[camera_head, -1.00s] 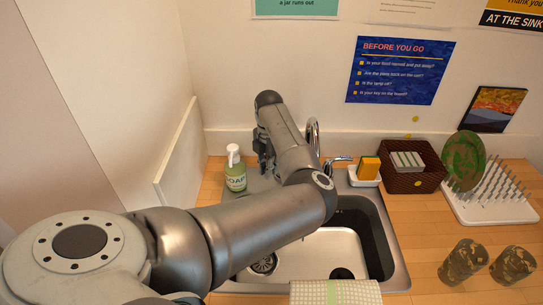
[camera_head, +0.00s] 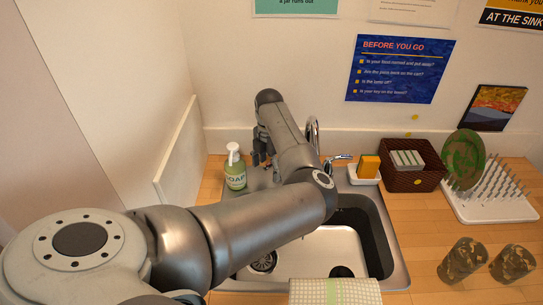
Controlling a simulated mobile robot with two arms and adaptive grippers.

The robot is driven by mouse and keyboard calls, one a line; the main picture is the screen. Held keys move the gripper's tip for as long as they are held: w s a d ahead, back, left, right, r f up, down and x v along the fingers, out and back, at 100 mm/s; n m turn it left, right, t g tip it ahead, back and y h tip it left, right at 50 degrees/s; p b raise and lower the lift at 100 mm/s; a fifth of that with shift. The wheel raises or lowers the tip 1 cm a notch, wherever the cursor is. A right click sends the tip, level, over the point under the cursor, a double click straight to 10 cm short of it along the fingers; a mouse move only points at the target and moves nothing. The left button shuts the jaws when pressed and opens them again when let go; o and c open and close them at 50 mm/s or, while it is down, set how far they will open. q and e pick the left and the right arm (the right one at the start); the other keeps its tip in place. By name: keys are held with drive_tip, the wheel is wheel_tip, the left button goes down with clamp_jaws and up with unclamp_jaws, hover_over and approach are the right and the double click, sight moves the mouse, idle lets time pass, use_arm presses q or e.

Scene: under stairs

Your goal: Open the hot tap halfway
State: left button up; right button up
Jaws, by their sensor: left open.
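The chrome tap spout (camera_head: 313,132) rises behind the sink (camera_head: 385,235), just right of my left forearm. A chrome lever (camera_head: 340,158) with a bluish mark sticks out to the right of the spout. No lever shows on the left side of the spout; my left arm covers that area, so the hot tap is hidden or cannot be made out. My left gripper (camera_head: 260,154) points down behind the sink's back left, left of the spout, open, with its fingers partly hidden by the arm. My right gripper is not in view.
A soap bottle (camera_head: 235,168) stands close left of my left gripper. Right of the tap are a sponge (camera_head: 370,166) on a white dish, a dark basket (camera_head: 413,180) and a dish rack (camera_head: 490,200). A cloth (camera_head: 335,292) hangs at the sink's front.

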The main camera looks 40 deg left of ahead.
use_arm(q)
drive_tip(key=shift+r+p, duration=3.35)
drive_tip(key=shift+r, duration=0.25)
drive_tip(key=shift+f, duration=0.1)
